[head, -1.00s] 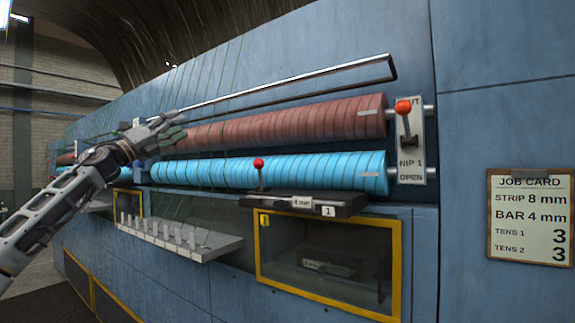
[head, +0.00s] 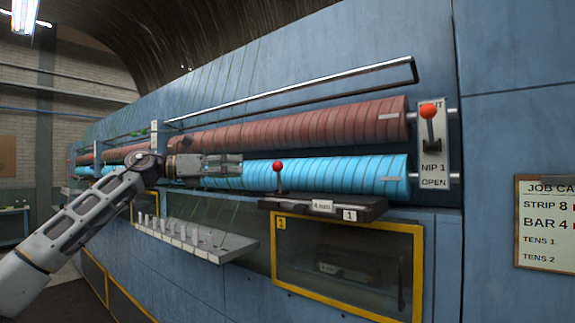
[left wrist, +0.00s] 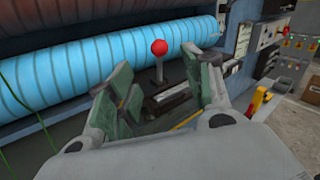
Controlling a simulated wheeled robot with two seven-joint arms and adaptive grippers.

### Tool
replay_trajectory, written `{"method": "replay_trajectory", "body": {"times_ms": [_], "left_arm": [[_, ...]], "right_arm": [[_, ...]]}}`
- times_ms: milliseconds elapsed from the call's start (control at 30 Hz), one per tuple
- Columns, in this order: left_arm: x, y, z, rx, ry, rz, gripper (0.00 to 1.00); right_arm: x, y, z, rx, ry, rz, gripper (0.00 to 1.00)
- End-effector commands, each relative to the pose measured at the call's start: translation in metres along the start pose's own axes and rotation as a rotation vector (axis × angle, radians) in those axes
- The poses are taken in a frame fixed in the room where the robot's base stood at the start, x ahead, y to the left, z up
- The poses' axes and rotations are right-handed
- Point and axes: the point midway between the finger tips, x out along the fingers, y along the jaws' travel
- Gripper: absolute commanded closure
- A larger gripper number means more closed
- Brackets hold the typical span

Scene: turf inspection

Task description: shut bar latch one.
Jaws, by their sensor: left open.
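The bar latch is a red-knobbed lever (head: 278,168) standing upright on the dark bar block (head: 335,207), which carries a "4 mm" label and a "1" tag (head: 350,214). My left gripper (head: 240,165) is open and empty in front of the blue roller, just left of the knob and apart from it. In the left wrist view the red knob (left wrist: 159,47) and its stem show beyond the gap between the open fingers (left wrist: 165,90). My right gripper is not in view.
A blue roller (head: 340,172) and a brown roller (head: 330,122) run behind the latch, with a metal rail (head: 300,90) above. The nip lever (head: 430,125) stands at the right, its plate reading "NIP 1 OPEN". A yellow-framed window (head: 350,250) lies below; a shelf (head: 195,240) juts out lower left.

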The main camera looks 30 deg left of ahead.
Motion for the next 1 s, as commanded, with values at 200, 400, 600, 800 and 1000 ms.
{"method": "replay_trajectory", "body": {"times_ms": [200,400,600,800,1000], "left_arm": [[0.001,0.0,0.001,-0.001,-0.001,0.0,0.49],[0.012,-0.001,0.002,-0.002,-0.002,-0.002,0.49],[0.034,-0.001,0.003,-0.002,-0.002,-0.002,0.49],[0.061,-0.002,0.003,-0.002,-0.001,-0.003,0.49],[0.087,-0.002,0.003,-0.002,-0.002,-0.002,0.49]], "right_arm": [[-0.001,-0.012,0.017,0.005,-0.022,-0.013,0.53],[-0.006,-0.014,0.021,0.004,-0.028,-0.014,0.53],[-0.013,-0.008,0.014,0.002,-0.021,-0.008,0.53],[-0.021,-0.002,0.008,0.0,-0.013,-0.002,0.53],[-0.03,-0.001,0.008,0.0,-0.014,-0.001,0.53]]}}
